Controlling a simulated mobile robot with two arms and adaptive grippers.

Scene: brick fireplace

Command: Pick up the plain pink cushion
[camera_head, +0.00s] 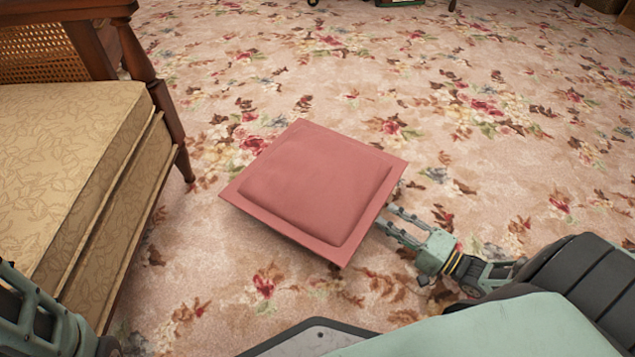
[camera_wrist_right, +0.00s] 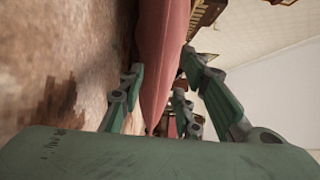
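The plain pink cushion (camera_head: 315,190) is square with a flat border and appears held level above the carpet, in the middle of the head view. My right gripper (camera_head: 392,222) is at its right-hand edge, with the fingertips partly hidden under or behind it. In the right wrist view the cushion (camera_wrist_right: 160,60) runs between the fingers of this gripper (camera_wrist_right: 160,75), which close on it from both sides. My left gripper (camera_head: 35,315) shows only in part at the bottom left corner, away from the cushion; its fingertips cannot be made out.
A wooden seat with a cane side and thick patterned beige cushions (camera_head: 60,170) stands at the left, its front leg close to the pink cushion. The floral carpet (camera_head: 500,110) is open beyond and to the right. Furniture feet show at the far edge.

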